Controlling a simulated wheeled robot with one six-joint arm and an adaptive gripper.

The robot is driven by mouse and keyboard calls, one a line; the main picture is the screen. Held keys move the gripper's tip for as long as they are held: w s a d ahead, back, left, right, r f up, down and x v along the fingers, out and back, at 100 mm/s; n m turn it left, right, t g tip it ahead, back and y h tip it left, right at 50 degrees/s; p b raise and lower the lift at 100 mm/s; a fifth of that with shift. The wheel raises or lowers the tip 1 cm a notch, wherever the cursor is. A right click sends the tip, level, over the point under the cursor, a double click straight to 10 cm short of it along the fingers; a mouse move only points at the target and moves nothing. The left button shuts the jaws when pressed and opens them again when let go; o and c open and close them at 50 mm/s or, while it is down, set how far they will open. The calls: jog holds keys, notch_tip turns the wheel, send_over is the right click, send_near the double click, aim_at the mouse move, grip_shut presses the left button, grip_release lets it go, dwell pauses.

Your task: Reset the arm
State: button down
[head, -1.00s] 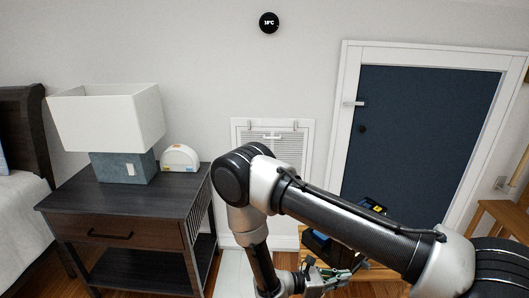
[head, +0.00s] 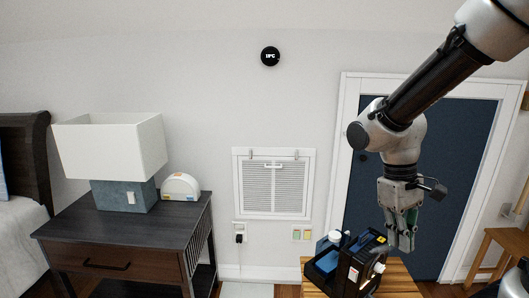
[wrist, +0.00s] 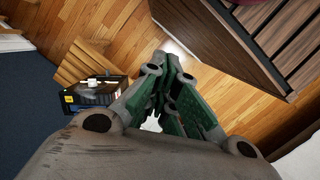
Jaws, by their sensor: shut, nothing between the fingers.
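My gripper (head: 402,247) hangs fingers-down at the right in the head view, in front of the dark blue door. My arm reaches down to it from the upper right corner. In the wrist view the green and grey fingers (wrist: 168,105) are closed together, with nothing held. In the head view, the fingertips appear close beside a black and blue case (head: 352,264) on a wooden stool (head: 398,280); I cannot tell the exact gap. The case also shows at the left in the wrist view (wrist: 92,97).
A dark nightstand (head: 130,238) with a white-shaded lamp (head: 110,147) and a small white rounded device (head: 181,187) stands left, beside the bed. A vent (head: 273,184) is on the wall. A wooden table (head: 497,240) is at the right edge. Floor shows between nightstand and stool.

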jog(key=s+d+r+m+t, duration=0.2)
jog(key=d+r+t, duration=0.1)
jog(key=r, duration=0.3)
jog(key=s+d+r+m+t+y, duration=0.1)
jog(key=s+d+r+m+t, duration=0.1)
jog(key=s+d+r+t, duration=0.1)
notch_tip(320, 180, up, 3)
jog(key=shift+s+d+f+m+t+y, duration=0.15)
jog(key=shift+s+d+m+t+y, duration=0.15)
jog(key=shift+d, duration=0.25)
